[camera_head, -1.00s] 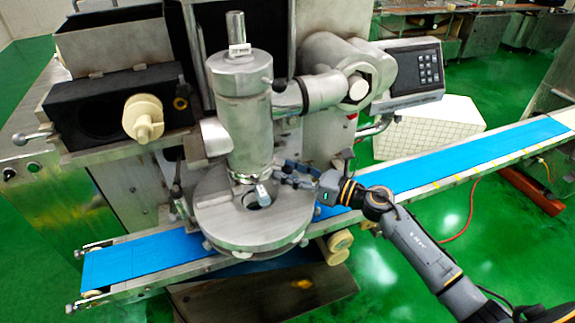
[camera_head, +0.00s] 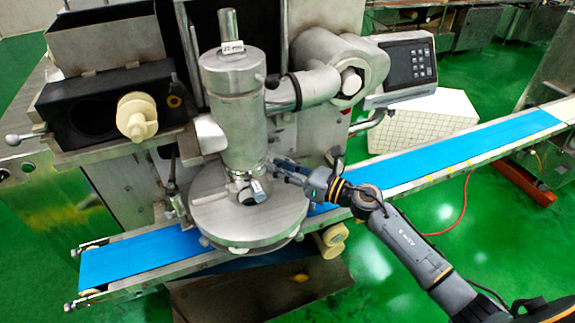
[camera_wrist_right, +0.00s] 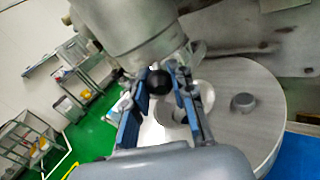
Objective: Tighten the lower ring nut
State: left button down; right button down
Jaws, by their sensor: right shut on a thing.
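The lower ring nut (camera_head: 240,176) is a metal collar at the foot of the upright steel cylinder (camera_head: 238,110), just above the round disc (camera_head: 222,219). My right gripper (camera_head: 272,172) reaches in from the right beside the collar, low over the disc. In the right wrist view, the fingers of my right gripper (camera_wrist_right: 160,95) are shut on a black ball knob (camera_wrist_right: 160,82) near the lower end of the cylinder (camera_wrist_right: 125,25). How the knob joins the ring nut is hard to make out. My left gripper is not in view.
A blue conveyor belt (camera_head: 450,157) runs under the disc from left to right. A side pipe (camera_head: 318,88) and a control panel (camera_head: 407,67) stand at the upper right. A cream knob (camera_head: 137,116) sticks out at the left. Green floor is open at the front right.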

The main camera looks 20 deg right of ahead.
jog(key=shift+s+f, duration=0.1)
jog(key=c, duration=1.1)
grip_release()
jog(key=shift+s, duration=0.1)
jog(key=v, duration=1.2)
jog(key=shift+a, duration=0.1)
